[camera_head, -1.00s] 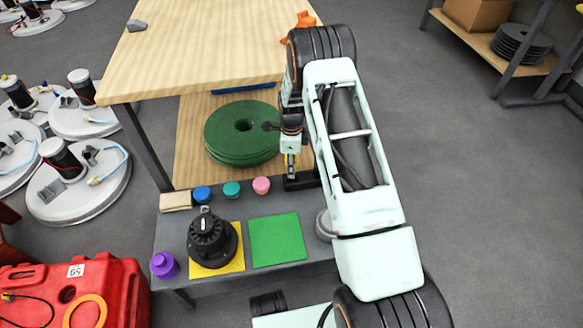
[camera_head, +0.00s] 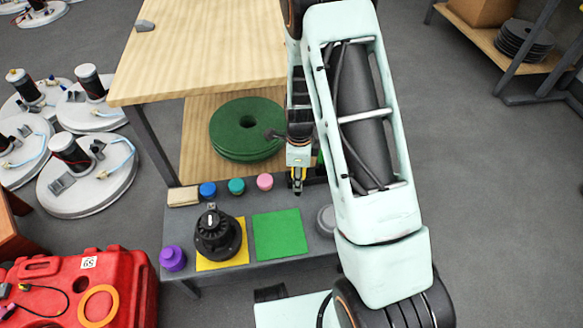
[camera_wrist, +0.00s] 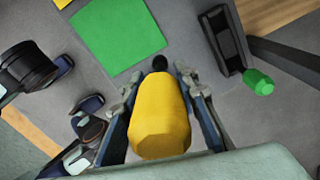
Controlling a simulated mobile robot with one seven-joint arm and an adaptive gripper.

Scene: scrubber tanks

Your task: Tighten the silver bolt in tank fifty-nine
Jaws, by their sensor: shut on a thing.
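The red tank (camera_head: 35,268) lies at the lower left of the head view and carries a white 59 label (camera_head: 89,262). An orange ring and a black cable lie on its top. I cannot make out a silver bolt on it. The tool's type is not clear.
The grey bench holds a green mat (camera_head: 280,233), a black knobbed part (camera_head: 217,235) on a yellow mat, a purple knob (camera_head: 173,258) and small coloured caps. A black holder (camera_wrist: 227,42) and a green handle (camera_wrist: 258,82) are near my gripper. White round tanks (camera_head: 60,195) stand at left.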

